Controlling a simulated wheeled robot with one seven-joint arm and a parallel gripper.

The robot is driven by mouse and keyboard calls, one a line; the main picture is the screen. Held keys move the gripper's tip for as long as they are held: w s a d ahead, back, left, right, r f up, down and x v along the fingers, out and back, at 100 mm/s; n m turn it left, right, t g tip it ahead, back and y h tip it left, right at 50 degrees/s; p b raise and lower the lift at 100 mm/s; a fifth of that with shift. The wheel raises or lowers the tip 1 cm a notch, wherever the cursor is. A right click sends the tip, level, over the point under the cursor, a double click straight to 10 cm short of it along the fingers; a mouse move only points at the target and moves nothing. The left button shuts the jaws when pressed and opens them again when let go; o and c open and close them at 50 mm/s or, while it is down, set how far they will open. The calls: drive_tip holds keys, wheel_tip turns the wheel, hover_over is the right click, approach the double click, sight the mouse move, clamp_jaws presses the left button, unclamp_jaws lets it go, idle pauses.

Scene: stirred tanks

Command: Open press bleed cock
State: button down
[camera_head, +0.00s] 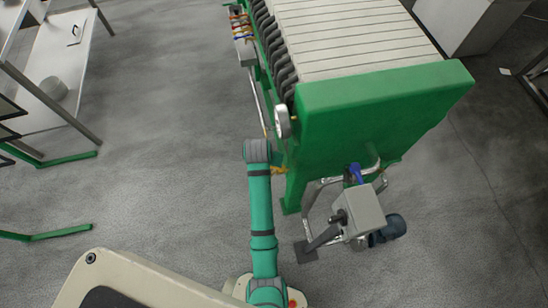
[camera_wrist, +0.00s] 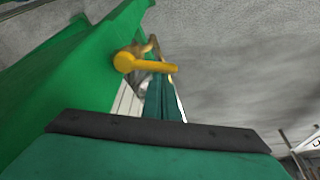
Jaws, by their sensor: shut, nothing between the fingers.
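The press bleed cock is a yellow lever (camera_wrist: 150,65) with a round hub at its left end, beside the green press frame (camera_wrist: 75,75) in the wrist view. The lever points to the right, roughly level in the picture. A small yellow part, likely the same cock, shows low on the press's left side (camera_head: 279,170) in the head view. My gripper (camera_wrist: 163,80) appears as narrow dark teal fingers, shut and empty, with their tips just below the lever in the picture. I cannot tell whether they touch it. The head view hides my gripper beneath the arm.
The green end of the press (camera_head: 375,130) stands close to the right of my arm. A round gauge (camera_head: 282,121) sticks out from its side. A grey box with pipes (camera_head: 358,210) stands at its front.

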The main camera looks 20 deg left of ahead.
drive_tip(key=shift+s, duration=0.15)
idle(0.5)
drive_tip(key=shift+r, duration=0.6)
drive_tip(key=v, duration=0.9)
drive_tip(key=shift+s, duration=0.15)
drive_tip(key=shift+d+f, duration=0.2)
drive_tip(key=s+d+f+t+y, duration=0.1)
drive_tip(key=s+d+f+t, duration=0.4)
drive_tip(key=s+d, duration=0.55)
drive_tip(key=s+d+r+t, duration=0.3)
drive_tip(key=s+r, duration=0.5)
drive_tip(key=s+d+r+m+t+h, duration=0.1)
drive_tip(key=s+d+r+t, duration=0.2)
drive_tip(key=s+r, duration=0.5)
drive_tip(key=shift+s+d+r, duration=0.25)
drive_tip(key=shift+s+d, duration=0.05)
drive_tip(key=shift+s, duration=0.2)
